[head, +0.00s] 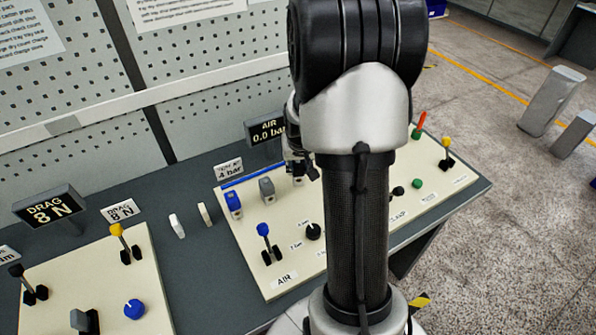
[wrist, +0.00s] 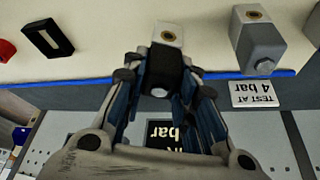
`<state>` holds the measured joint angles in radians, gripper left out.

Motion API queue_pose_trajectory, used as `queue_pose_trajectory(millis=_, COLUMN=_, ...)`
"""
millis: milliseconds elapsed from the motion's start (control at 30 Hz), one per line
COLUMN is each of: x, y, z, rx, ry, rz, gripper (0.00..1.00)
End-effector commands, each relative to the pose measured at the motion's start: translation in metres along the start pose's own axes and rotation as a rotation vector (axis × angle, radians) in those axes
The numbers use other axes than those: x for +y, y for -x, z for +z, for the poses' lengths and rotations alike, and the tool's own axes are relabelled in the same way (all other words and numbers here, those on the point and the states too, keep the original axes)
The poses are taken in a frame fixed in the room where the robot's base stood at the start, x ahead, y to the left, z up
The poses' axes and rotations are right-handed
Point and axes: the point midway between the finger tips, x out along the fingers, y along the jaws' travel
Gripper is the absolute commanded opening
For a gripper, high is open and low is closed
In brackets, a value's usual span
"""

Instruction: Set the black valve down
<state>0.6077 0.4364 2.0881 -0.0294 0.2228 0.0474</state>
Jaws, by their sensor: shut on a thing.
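The black valve (wrist: 160,74) shows in the middle of the wrist view, its dark body by a pale block (wrist: 167,33) with a brass-coloured round centre. My gripper (wrist: 164,82) is shut on the black valve, with a finger on each side. In the head view my gripper (head: 298,160) is at the back of the AIR panel, just right of the grey valve (head: 267,188). My arm and gripper hide most of the black valve there. I cannot tell how far it is tilted. The grey valve also shows in the wrist view (wrist: 262,48).
A blue valve (head: 233,202) stands left of the grey one. A blue-handled lever (head: 264,231) and a black knob (head: 313,231) are nearer the front. The "AIR 0.0 bar" display (head: 265,130) and "4 bar" card (head: 229,169) stand behind. My arm covers the panel's middle.

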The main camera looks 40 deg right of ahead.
Motion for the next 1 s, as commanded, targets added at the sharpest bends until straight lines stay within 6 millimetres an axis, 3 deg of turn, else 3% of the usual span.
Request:
queue_pose_trajectory(millis=133, x=0.000, y=-0.022, z=0.010, rx=-0.002, ry=0.000, rz=0.000, gripper=0.00)
queue_pose_trajectory(millis=500, x=0.000, y=-0.025, z=0.010, rx=0.000, ry=-0.001, rz=0.000, gripper=0.00)
queue_pose_trajectory(millis=533, x=0.000, y=-0.025, z=0.011, rx=0.000, ry=-0.001, rz=0.000, gripper=0.27)
queue_pose_trajectory(millis=833, x=0.000, y=-0.024, z=0.010, rx=0.000, ry=-0.001, rz=0.000, gripper=0.46)
queue_pose_trajectory(millis=1000, x=0.000, y=-0.024, z=0.010, rx=0.000, ry=-0.001, rz=0.000, gripper=0.46)
